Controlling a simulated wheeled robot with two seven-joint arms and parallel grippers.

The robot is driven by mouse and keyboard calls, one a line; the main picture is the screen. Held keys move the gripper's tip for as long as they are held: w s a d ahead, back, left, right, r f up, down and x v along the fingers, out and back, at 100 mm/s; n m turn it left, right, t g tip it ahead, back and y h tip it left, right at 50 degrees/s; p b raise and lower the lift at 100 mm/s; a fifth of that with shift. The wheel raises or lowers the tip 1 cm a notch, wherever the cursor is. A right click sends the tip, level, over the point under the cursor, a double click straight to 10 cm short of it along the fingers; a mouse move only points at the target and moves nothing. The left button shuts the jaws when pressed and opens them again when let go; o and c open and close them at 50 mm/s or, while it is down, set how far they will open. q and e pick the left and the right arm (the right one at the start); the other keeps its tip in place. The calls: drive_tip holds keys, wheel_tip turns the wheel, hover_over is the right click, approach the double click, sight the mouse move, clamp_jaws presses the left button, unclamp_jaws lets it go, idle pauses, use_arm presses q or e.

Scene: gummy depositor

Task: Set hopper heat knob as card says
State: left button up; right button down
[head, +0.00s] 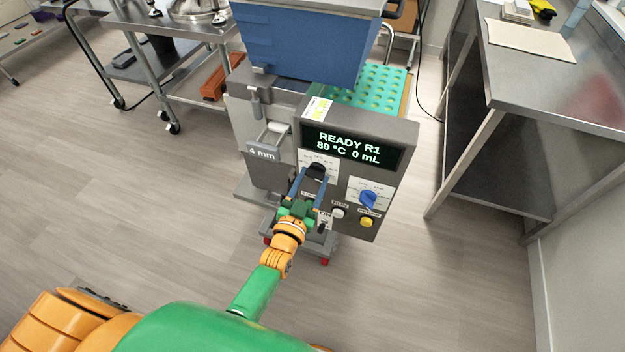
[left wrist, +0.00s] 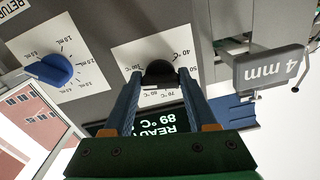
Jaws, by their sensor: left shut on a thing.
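The hopper heat knob is a black knob (head: 316,170) on a white temperature dial below the display. My left gripper (head: 311,177) reaches the panel from below with its blue fingers on either side of this knob. In the left wrist view the fingers of my left gripper (left wrist: 160,82) are closed on the black knob (left wrist: 160,70), and the dial around it shows 40, 70 °C and other marks upside down. The knob's pointer is hard to make out. The display (head: 350,148) reads READY R1, 89 °C, 0 mL. A small white and yellow card (head: 317,108) lies on the machine's top; its writing is too small to read.
A blue volume knob (head: 368,199) sits right of the heat knob, above a yellow button (head: 366,222) and a pale button (head: 338,213). A steel table (head: 550,80) stands at right.

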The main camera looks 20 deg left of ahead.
use_arm(q)
drive_tip(key=shift+r+m, duration=0.1)
drive_tip(key=shift+m, duration=1.9)
drive_tip(key=shift+a, duration=0.1)
drive_tip(key=o, duration=1.4)
drive_tip(key=shift+c, duration=0.2)
drive_tip(key=s, duration=0.7)
drive_tip(key=shift+a, duration=0.1)
